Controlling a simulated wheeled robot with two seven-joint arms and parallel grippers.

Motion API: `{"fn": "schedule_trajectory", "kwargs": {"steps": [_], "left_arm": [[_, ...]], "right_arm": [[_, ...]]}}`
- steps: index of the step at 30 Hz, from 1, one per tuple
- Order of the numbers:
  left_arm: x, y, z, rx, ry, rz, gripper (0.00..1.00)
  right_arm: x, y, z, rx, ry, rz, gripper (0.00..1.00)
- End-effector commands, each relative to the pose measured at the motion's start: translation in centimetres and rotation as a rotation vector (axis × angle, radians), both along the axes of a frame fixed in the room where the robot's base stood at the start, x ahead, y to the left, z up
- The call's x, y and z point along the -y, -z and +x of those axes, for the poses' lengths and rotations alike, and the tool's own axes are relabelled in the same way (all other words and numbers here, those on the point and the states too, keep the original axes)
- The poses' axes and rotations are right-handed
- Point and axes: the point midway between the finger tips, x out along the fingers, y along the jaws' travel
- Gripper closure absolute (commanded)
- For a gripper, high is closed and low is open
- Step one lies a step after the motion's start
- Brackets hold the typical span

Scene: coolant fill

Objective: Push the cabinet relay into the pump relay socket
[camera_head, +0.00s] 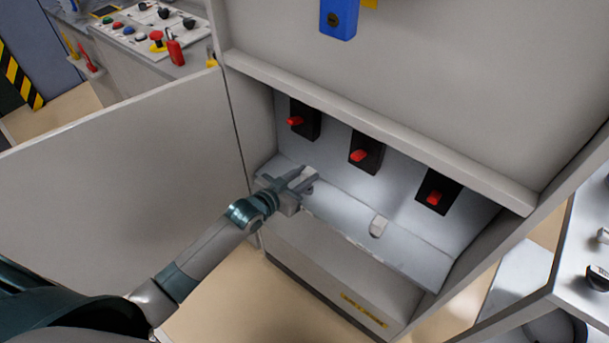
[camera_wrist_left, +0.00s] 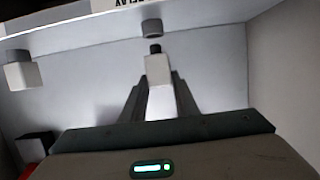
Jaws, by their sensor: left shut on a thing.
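My left gripper (camera_head: 303,181) is inside the open cabinet, at the left part of the pale sloping ledge. It is shut on a small white block, the relay (camera_head: 309,174). In the left wrist view the relay (camera_wrist_left: 159,88) stands between the two fingers (camera_wrist_left: 160,100), with a dark tip at its far end. A grey round socket (camera_wrist_left: 152,28) is just beyond that tip, roughly in line with it, and a small gap seems to show between them. A second white block (camera_head: 378,226) sits on the ledge to the right; a similar block shows in the wrist view (camera_wrist_left: 22,75). My right gripper is not in view.
Three black switches with red handles, left (camera_head: 296,121), middle (camera_head: 358,155) and right (camera_head: 434,198), line the cabinet's back wall. The open cabinet door (camera_head: 130,165) stands left of my arm. A blue padlock-like part (camera_head: 339,18) hangs above. The ledge between the blocks is clear.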

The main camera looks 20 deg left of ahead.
Motion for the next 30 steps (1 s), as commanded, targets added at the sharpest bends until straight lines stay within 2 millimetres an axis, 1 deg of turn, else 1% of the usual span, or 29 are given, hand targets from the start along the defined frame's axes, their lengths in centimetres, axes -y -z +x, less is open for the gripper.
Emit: {"fn": "schedule_trajectory", "kwargs": {"steps": [4,22,30], "left_arm": [[0.01,-0.12,0.02,0.000,0.000,0.000,0.94],[0.02,-0.05,0.01,0.000,0.000,0.000,0.94],[0.02,-0.13,0.00,0.000,0.000,0.000,0.94]], "right_arm": [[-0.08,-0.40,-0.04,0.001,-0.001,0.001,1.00],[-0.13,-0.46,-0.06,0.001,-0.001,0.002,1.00],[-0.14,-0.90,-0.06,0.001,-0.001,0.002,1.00]]}}
